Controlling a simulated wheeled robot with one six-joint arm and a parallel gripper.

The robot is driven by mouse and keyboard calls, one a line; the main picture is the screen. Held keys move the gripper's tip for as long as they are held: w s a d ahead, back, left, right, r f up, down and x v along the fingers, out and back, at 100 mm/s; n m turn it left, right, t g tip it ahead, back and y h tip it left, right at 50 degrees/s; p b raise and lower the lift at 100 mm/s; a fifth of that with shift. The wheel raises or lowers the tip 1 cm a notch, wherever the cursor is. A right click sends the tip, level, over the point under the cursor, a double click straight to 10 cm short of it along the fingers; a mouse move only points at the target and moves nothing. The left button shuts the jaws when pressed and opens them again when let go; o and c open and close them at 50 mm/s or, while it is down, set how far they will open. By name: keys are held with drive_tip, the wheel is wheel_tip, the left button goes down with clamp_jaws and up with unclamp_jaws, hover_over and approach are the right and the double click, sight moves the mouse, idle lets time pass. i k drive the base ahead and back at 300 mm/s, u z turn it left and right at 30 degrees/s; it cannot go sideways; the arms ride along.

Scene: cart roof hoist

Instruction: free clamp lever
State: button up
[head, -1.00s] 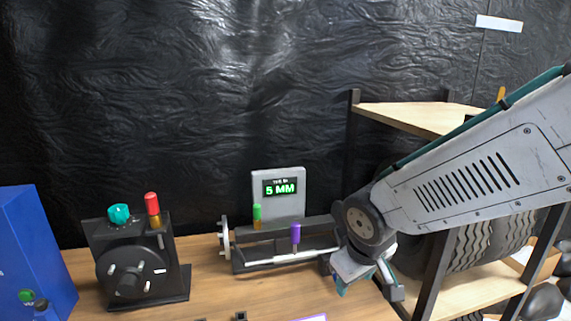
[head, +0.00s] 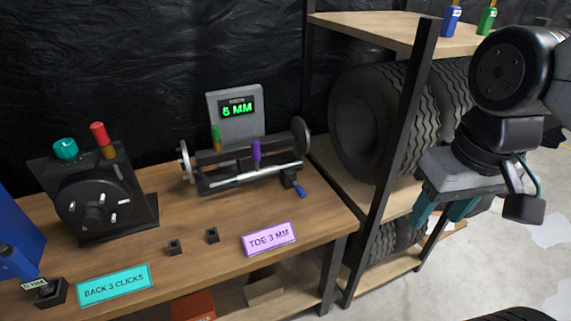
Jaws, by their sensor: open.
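A toe fixture (head: 250,170) with a long rod stands on the wooden bench, with a display (head: 237,108) reading 5 MM behind it. At its lower right end is a small lever with a blue handle (head: 299,190), tilted down toward the bench; it looks like the clamp lever. A purple handle (head: 255,153) and a green-topped peg (head: 216,139) stand upright on the fixture. My gripper (head: 443,214) is open and empty, its teal fingers pointing down, well to the right of the fixture, in front of the tyre shelf.
A shelf rack (head: 391,170) with tyres (head: 385,112) stands right of the bench, its dark post between my gripper and the fixture. A black dial unit (head: 97,203) with teal and red knobs stands at left. Labels TOE 3 MM (head: 269,239) and BACK 3 CLICKS (head: 113,285) lie in front.

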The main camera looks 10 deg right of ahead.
sight(291, 178)
drive_tip(key=z, duration=0.2)
drive_tip(key=k, duration=0.55)
drive_tip(key=z, duration=0.6)
drive_tip(key=k, duration=0.65)
drive_tip(key=u, duration=0.9)
drive_tip(key=i, duration=1.75)
drive_tip(key=z, duration=0.75)
